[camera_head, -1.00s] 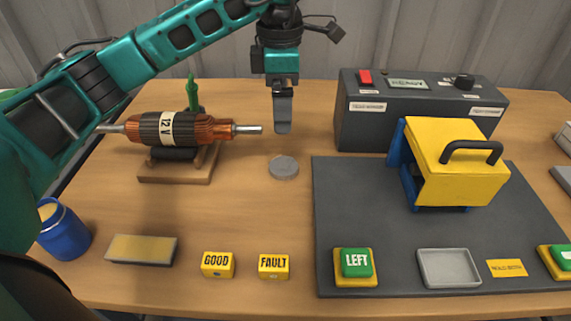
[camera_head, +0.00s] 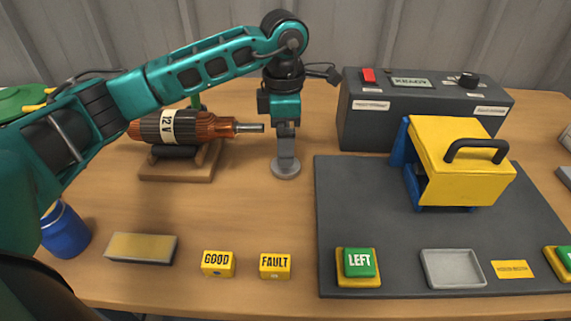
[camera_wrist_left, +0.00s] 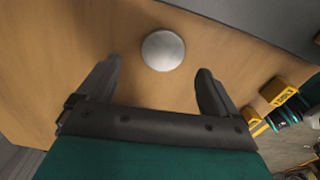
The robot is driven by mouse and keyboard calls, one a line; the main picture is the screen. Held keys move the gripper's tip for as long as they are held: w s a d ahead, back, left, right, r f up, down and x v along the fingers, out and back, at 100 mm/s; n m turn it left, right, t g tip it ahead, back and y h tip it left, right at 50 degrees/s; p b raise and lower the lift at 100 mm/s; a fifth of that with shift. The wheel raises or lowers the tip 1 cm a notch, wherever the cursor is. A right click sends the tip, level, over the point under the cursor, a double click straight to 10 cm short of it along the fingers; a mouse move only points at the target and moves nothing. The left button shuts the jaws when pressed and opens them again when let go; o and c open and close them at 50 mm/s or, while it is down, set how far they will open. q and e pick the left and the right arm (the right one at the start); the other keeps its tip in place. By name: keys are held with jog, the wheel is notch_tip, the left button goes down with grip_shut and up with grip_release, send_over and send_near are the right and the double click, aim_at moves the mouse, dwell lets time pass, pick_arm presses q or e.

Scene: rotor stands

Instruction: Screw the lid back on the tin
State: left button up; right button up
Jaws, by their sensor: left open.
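The lid, a flat grey disc (camera_head: 285,173), lies on the table right of the rotor, partly covered by my finger. It also shows in the left wrist view (camera_wrist_left: 163,50), just beyond the fingertips and between their lines. My left gripper (camera_head: 287,156) points down at the lid, open and empty; its two spread fingers show in the left wrist view (camera_wrist_left: 158,68). I cannot tell its exact height over the lid. The blue tin (camera_head: 65,234) stands at the left front of the table, its top partly hidden by my arm. My right gripper is out of view.
A copper rotor (camera_head: 185,127) rests on a wooden stand left of the gripper. A dark control box (camera_head: 420,120) and a yellow-covered fixture (camera_head: 460,170) on a grey mat stand right. GOOD (camera_head: 218,264) and FAULT (camera_head: 275,266) blocks and a pad (camera_head: 141,248) line the front.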

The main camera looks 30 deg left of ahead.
aim_at(290, 173)
pick_arm(q)
jog(key=f, duration=0.5)
jog(key=shift+s+d, duration=0.15)
jog(key=shift+d, duration=0.1)
jog(key=shift+c, duration=0.3)
jog(key=shift+c, duration=0.8)
jog(key=c, duration=1)
jog(key=shift+o, duration=0.2)
jog(key=shift+r, duration=0.1)
